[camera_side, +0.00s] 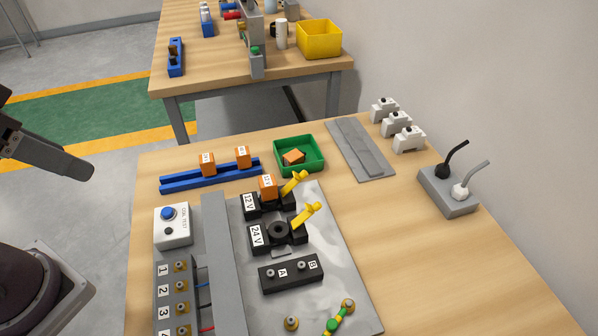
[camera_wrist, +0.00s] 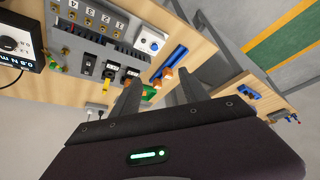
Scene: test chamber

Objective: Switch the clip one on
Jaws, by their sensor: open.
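No part is readably marked "clip one". On the grey metal plate (camera_side: 340,285), a black 12V module (camera_side: 258,204) has an orange block (camera_side: 268,184) seated in it and a yellow lever (camera_side: 295,183) angled up to the right. Below it, a black 24V module (camera_side: 270,236) shows an open round socket and a similar raised yellow lever (camera_side: 306,215). A black block marked A and B (camera_side: 290,273) has two metal studs. My gripper (camera_side: 84,172) is empty at the far left, off the table and clear of everything. Its two separated fingers show in the wrist view (camera_wrist: 158,76).
A white box with a blue button (camera_side: 174,226) and a numbered terminal block (camera_side: 174,295) stand at left. Behind are a blue rail with orange blocks (camera_side: 210,177) and a green tray (camera_side: 299,170). A grey block with black and white plugs or levers (camera_side: 448,192) sits right.

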